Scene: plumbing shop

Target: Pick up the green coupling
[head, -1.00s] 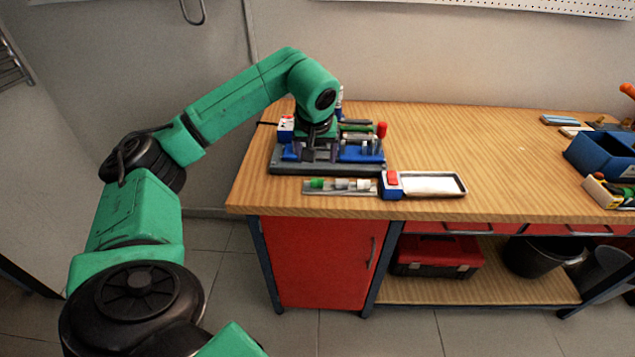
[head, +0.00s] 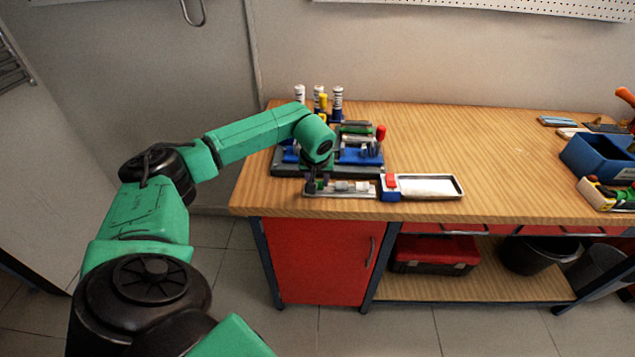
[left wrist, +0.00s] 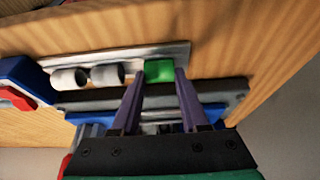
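The green coupling (left wrist: 159,71) sits at one end of a flat grey tray (left wrist: 185,52) along the front of the bench, in a row with two pale couplings (left wrist: 107,74). My left gripper (left wrist: 160,82) is open, its two fingers on either side of the green coupling near their tips. I cannot tell whether they touch it. In the head view the left gripper (head: 317,186) is over the left end of the tray (head: 360,191), and the green coupling is mostly hidden by it. My right gripper is not in view.
Behind the tray is a dark fixture base with blue blocks (head: 362,156). A red and blue block (head: 390,188) and a metal tray (head: 430,187) stand to the right. Bottles (head: 338,104) stand behind. The bench's middle is clear.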

